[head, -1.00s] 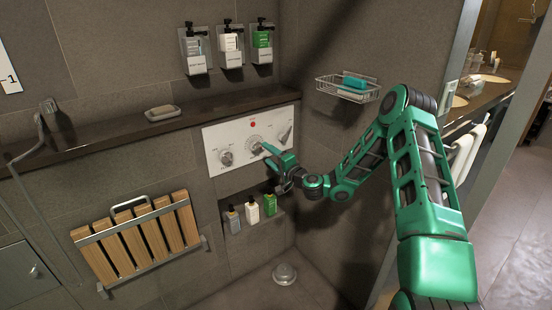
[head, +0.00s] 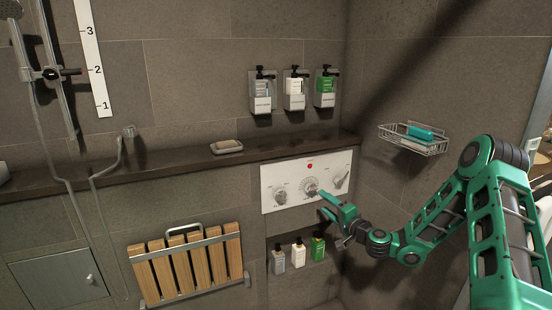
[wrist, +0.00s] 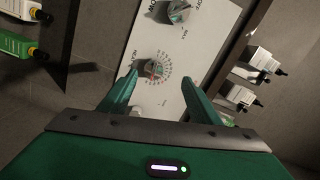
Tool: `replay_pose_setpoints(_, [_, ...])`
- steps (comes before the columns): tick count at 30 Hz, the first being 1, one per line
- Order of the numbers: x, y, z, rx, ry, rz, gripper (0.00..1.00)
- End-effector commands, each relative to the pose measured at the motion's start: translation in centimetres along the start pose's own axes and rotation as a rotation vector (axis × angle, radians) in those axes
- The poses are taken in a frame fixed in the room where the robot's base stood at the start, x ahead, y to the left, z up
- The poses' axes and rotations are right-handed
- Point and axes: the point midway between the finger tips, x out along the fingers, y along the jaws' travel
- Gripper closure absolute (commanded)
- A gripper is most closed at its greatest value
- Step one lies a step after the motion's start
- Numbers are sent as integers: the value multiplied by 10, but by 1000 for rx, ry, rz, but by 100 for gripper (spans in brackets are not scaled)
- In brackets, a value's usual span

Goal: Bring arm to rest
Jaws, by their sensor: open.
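My green arm reaches in from the right side of the head view, and my gripper (head: 328,205) is in front of the white control panel (head: 270,190) on the shower wall. In the wrist view my gripper (wrist: 158,98) has its two fingers spread apart with nothing between them. The panel's middle dial (wrist: 153,70) shows beyond the fingertips, apart from them as far as I can tell. Another knob (wrist: 178,12) is at the top of the wrist view. In the head view the left knob (head: 280,192) and right knob (head: 341,177) are clear of my gripper.
A dark ledge (head: 180,170) with a soap dish (head: 227,147) runs left of the panel. A niche with several bottles (head: 299,252) is below. Dispensers (head: 294,92) hang above. A wire basket (head: 412,142) is on the right wall. A folded wooden seat (head: 187,265) is lower left.

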Motion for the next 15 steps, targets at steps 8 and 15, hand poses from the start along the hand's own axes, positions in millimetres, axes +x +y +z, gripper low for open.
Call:
replay_pose_setpoints(8, [-27, -24, 52, -298, -306, 110, 43])
replay_pose_setpoints(15, [-80, -20, 68, -511, -527, 296, 43])
